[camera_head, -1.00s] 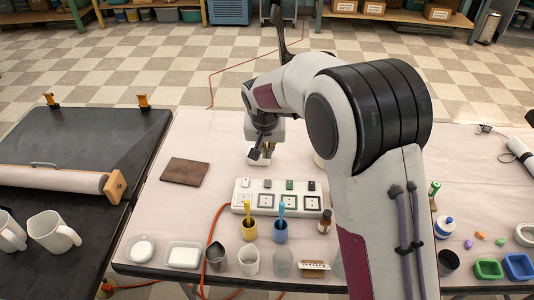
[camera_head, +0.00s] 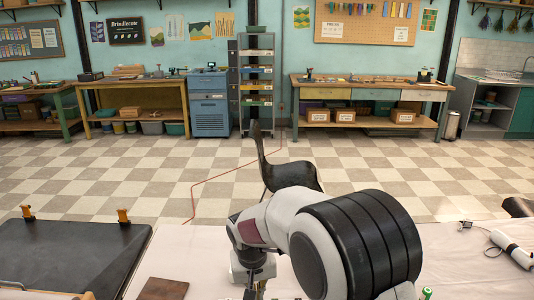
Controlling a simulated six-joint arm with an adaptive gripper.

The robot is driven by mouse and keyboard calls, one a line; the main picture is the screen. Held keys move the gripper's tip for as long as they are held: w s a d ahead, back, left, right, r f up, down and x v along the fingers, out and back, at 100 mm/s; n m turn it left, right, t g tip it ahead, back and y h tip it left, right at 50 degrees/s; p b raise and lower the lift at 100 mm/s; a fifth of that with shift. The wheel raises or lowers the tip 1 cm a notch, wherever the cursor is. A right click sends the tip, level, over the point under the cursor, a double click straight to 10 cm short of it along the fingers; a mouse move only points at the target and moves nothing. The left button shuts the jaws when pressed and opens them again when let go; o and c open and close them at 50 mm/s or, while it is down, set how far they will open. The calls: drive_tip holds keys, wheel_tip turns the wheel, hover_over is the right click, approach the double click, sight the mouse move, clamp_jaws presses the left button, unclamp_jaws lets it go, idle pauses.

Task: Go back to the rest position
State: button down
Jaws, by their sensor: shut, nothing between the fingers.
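My arm reaches in from the lower right, over the pale-covered table (camera_head: 450,255). My gripper (camera_head: 257,288) hangs from the wrist at the bottom edge of the view, left of my large black-banded joint. Only its upper part shows clearly; its fingertips are at or below the frame edge. I see nothing held in it.
A brown slab (camera_head: 163,289) lies on the table to the left. A black mat (camera_head: 70,250) with orange clamps is further left. A white cylindrical tool (camera_head: 512,249) lies at the right. A black chair (camera_head: 290,176) stands behind the table on the checkered floor.

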drive_tip(key=s+d+r+t, duration=0.1)
drive_tip(key=s+d+r, duration=0.5)
drive_tip(key=s, duration=0.4)
drive_tip(key=s+d+r+m+t, duration=0.1)
drive_tip(key=s+d+r, duration=0.5)
drive_tip(key=s, duration=0.4)
drive_tip(key=s+d+r+m+t, duration=0.1)
drive_tip(key=s+d+r, duration=0.5)
drive_tip(key=s, duration=0.4)
drive_tip(key=shift+s+d+r, duration=0.15)
drive_tip(key=shift+s+d, duration=0.1)
drive_tip(key=shift+d, duration=0.55)
drive_tip(key=shift+a, duration=0.1)
idle(2.0)
